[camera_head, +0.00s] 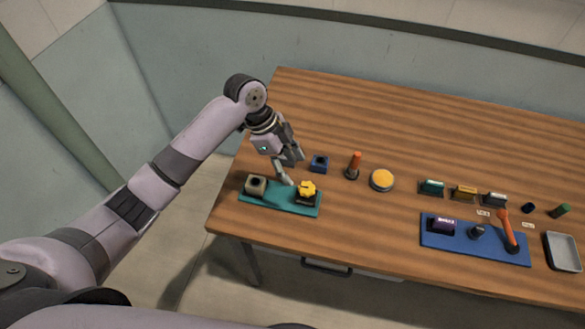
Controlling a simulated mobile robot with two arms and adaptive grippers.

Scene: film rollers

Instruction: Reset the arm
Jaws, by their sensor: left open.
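My left arm comes in from the left and reaches over the table's left part. My left gripper (294,169) is open and points down. Its fingertips are close to a teal tray (279,199) that bears a beige block with a dark hole (256,185) and a yellow piece on a dark base (307,190). The gap between the fingers looks empty. Whether a fingertip touches anything, I cannot tell. My right gripper does not show.
A wooden table (400,130) has wide free room at the back. A blue block (319,163), an orange-handled tool (354,165) and a yellow disc (382,180) stand right of my gripper. Further right are a blue tray (476,252) and a grey tray (562,252).

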